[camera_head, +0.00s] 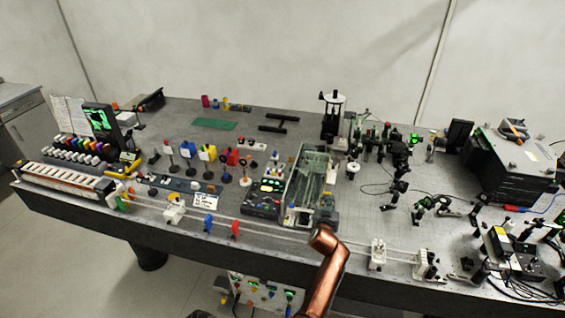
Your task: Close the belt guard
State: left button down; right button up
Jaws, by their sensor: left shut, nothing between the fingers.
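A long clear-walled case (311,178) with a greenish tint stands near the table's front middle; it looks like the belt guard. Its inside shows through, but I cannot tell how far its cover is open. My left gripper (326,213) is a small dark shape at the end of my copper-coloured arm, by the case's near right corner. It is shut and empty. I cannot tell whether it touches the case. My right gripper is out of view.
A thin rail (275,233) runs along the table's front edge, with a red clip (236,229), a blue clip (208,222) and white blocks (377,254). Optical mounts and cables crowd the right side.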

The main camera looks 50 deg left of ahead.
pick_arm(q)
jog(key=shift+f, duration=0.25)
jog(key=shift+f, duration=0.1)
notch_tip(320, 180, up, 11)
jog(key=shift+f, duration=0.15)
dwell(0.5)
